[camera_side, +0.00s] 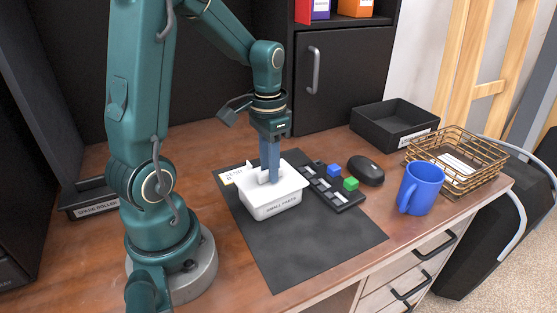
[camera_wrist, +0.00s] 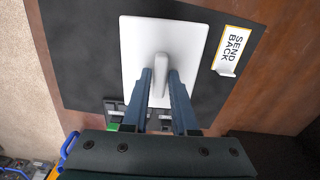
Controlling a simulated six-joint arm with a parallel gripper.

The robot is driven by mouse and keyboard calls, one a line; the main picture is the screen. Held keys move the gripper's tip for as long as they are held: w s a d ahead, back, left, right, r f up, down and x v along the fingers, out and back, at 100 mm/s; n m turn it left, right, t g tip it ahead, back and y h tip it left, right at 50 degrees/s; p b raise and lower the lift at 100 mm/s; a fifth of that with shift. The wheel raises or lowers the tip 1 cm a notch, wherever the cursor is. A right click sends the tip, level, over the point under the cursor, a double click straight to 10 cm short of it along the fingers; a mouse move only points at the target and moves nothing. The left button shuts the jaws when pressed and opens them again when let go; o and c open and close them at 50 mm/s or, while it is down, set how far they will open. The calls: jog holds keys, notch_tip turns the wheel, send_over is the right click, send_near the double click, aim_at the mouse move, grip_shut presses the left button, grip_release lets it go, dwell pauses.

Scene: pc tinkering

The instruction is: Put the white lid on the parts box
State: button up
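The white lid (camera_side: 287,180) lies over the top of the white parts box (camera_side: 275,209), which is labelled "SMALL PARTS" and stands on the dark mat. The lid looks nearly level, and its rim reaches past the box walls. I cannot tell whether it is fully seated. My gripper (camera_side: 269,180) points straight down at the lid's raised handle. In the wrist view the fingers (camera_wrist: 161,76) lie close on both sides of the handle (camera_wrist: 161,61), with no clear gap at the tips. The lid (camera_wrist: 135,45) hides the box there.
A "SEND BACK" card (camera_wrist: 232,50) stands beside the box. A dark tray with blocks (camera_side: 331,187), a black mouse (camera_side: 366,170), a blue mug (camera_side: 421,188), a wire basket (camera_side: 457,158) and a black bin (camera_side: 394,125) are to the right. The mat's front (camera_side: 315,245) is clear.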

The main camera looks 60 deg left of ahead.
jog(key=shift+o, duration=0.3)
jog(key=o, duration=0.5)
jog(key=shift+r, duration=0.1)
jog(key=shift+r, duration=3.95)
